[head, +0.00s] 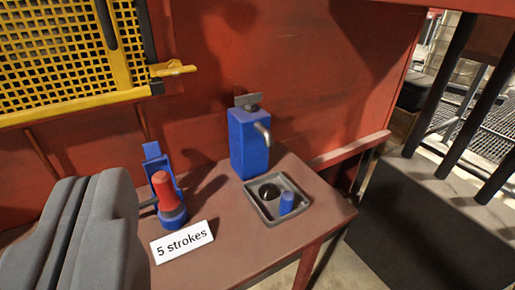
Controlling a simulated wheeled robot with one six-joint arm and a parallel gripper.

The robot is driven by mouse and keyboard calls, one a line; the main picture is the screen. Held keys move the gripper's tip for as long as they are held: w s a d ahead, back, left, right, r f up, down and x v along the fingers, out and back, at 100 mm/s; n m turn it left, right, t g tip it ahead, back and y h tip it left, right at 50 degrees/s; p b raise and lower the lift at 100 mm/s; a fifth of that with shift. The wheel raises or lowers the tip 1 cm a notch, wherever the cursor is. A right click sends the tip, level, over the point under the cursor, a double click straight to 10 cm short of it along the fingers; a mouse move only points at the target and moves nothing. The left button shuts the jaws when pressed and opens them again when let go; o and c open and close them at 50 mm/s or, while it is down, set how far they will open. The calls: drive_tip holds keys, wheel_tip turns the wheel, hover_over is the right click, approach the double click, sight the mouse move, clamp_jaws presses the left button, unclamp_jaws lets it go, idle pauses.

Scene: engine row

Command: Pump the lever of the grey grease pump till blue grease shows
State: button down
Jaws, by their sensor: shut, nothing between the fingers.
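A blue box-shaped pump (249,145) stands upright at the back of the brown table, with a grey plate-like lever (248,100) on top and a grey spout (263,133) at its right. No pump with a grey body shows. Below the spout is a grey tray (251,208) holding a dark round patch (269,191) and a short blue cylinder (287,203); I cannot tell whether either is grease. My gripper (88,190) is at the lower left, large and grey, shut and empty, well left of the pump and apart from it.
A red cylinder (167,190) on a blue base with an upright blue bracket (153,152) stands between my gripper and the pump. A white card (182,242) reads "5 strokes". A red wall and yellow grille (55,55) are behind; dark bars (470,100) stand right.

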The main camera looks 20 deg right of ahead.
wheel_tip(320, 180, down, 8)
drive_tip(key=shift+f, duration=0.25)
idle(0.9)
idle(0.5)
drive_tip(key=w+a+r+n+g+y, duration=0.3)
drive_tip(key=w+a+r+g, duration=0.1)
drive_tip(key=w+a, duration=0.25)
drive_tip(key=w+a+r+n+g+y, duration=0.2)
drive_tip(key=w+a+r+n+g, duration=0.15)
drive_tip(key=w+a, duration=0.3)
drive_tip(key=a+r+n+g+y, duration=0.1)
drive_tip(key=a+r+n+g, duration=0.2)
drive_tip(key=a, duration=0.5)
drive_tip(key=w+a+r+n+g+y, duration=0.1)
drive_tip(key=a+r+n+g, duration=0.2)
drive_tip(key=a+n+g, duration=0.2)
drive_tip(key=a+r+n+g+y, duration=0.1)
drive_tip(key=a+r+n+g, duration=0.2)
drive_tip(key=a, duration=0.8)
drive_tip(key=shift+w+a+r+n+g+y, duration=0.15)
drive_tip(key=shift+a+r+n+g+y, duration=0.15)
drive_tip(key=shift+n+g, duration=0.55)
